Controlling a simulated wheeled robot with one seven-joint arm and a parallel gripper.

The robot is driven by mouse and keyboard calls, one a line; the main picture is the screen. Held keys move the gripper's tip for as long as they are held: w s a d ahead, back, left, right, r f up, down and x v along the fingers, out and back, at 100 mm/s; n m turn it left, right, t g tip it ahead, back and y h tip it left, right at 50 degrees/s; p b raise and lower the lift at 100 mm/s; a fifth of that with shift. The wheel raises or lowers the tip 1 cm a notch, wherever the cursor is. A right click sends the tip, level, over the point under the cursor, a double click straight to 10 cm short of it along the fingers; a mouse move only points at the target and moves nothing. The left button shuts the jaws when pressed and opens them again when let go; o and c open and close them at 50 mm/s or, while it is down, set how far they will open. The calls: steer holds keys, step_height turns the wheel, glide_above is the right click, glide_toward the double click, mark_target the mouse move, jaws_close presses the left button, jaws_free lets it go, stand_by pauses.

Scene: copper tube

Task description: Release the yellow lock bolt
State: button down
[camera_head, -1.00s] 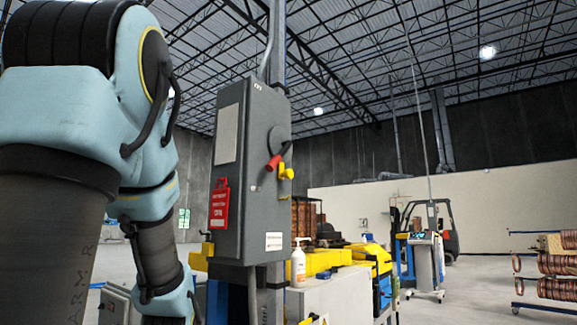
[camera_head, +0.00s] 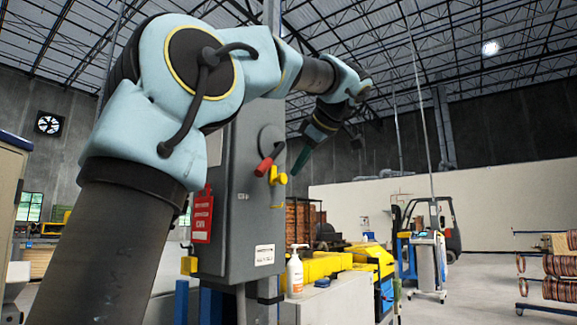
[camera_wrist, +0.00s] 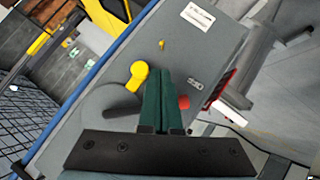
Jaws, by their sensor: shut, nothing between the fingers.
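The yellow lock bolt (camera_head: 277,176) sits on the side face of a grey switch box (camera_head: 238,225), just below a red-tipped handle (camera_head: 267,161). In the wrist view the bolt (camera_wrist: 138,74) shows as a rounded yellow piece on the box face, left of my fingers. My gripper (camera_head: 297,168) is just right of the bolt in the head view, its green fingers pointing down. In the wrist view my gripper (camera_wrist: 160,72) is shut and empty, its fingers together. They partly hide the handle, whose red tip (camera_wrist: 183,102) shows beside them. Whether a finger touches the bolt cannot be told.
A small yellow stud (camera_wrist: 162,43) is on the same face as the bolt. Below stand a white pump bottle (camera_head: 295,272) and yellow machinery (camera_head: 345,262). A forklift (camera_head: 435,225) is farther back. Open floor lies to the right.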

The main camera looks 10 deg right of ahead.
mark_target(283, 176)
step_height(283, 176, up, 6)
steer(key=s+n, duration=0.2)
steer(key=n, duration=0.1)
steer(key=shift+r+t+y, duration=0.25)
steer(key=shift+t+y, duration=0.05)
steer(key=shift+t, duration=0.1)
steer(key=shift+w, duration=0.15)
steer(key=p+x, duration=0.1)
steer(key=x, duration=0.9)
steer(key=shift+d+p, duration=0.1)
steer(key=shift+p, duration=0.25)
steer(key=shift+f, duration=0.1)
step_height(283, 176, down, 3)
steer(key=b, duration=0.4)
steer(key=shift+f, duration=0.2)
steer(key=shift+r, duration=0.1)
